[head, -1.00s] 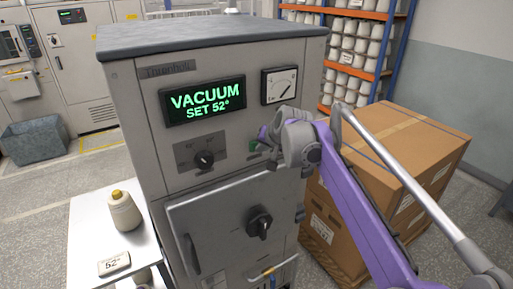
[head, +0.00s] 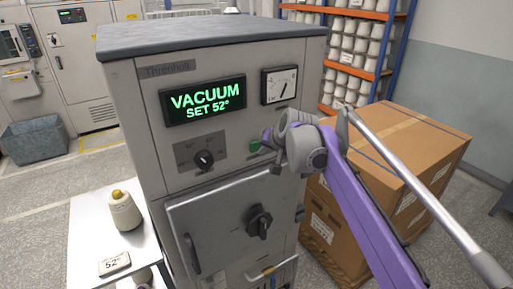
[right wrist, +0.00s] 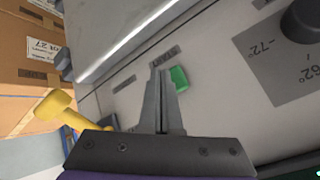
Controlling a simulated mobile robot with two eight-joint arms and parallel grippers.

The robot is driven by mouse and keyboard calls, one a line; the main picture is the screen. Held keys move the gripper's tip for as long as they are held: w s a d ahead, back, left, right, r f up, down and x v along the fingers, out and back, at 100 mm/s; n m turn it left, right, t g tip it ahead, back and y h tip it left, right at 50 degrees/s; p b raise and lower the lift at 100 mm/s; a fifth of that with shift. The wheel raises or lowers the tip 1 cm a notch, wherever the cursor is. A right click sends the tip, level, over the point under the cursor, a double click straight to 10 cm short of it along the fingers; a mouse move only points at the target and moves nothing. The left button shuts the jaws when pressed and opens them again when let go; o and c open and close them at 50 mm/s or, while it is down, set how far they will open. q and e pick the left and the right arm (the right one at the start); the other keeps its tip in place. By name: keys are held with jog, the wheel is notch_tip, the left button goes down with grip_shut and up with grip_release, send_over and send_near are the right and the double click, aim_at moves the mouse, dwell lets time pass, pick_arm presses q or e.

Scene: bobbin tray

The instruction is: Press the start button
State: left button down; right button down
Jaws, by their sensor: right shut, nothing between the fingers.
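The green start button (head: 255,146) is on the front panel of the grey vacuum cabinet (head: 130,110), below the gauge. It also shows in the right wrist view (right wrist: 179,79), just right of my fingertips. My right gripper (head: 270,140) is at the panel beside the button. In the right wrist view its two fingers (right wrist: 160,78) are closed together and empty. I cannot tell whether they touch the button or panel. The lit display (head: 203,101) reads "VACUUM SET 52°". My left gripper is not in view.
A temperature knob (head: 204,160) is left of the button. The cabinet door with its black latch (head: 259,222) is below. Strapped cardboard boxes (head: 415,150) stand at right. A small table (head: 85,225) at left holds a yarn bobbin (head: 124,210) and a "52°" label (head: 115,263).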

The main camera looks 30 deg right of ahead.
jog(key=s, duration=0.5)
jog(key=shift+d, duration=0.2)
dwell(0.8)
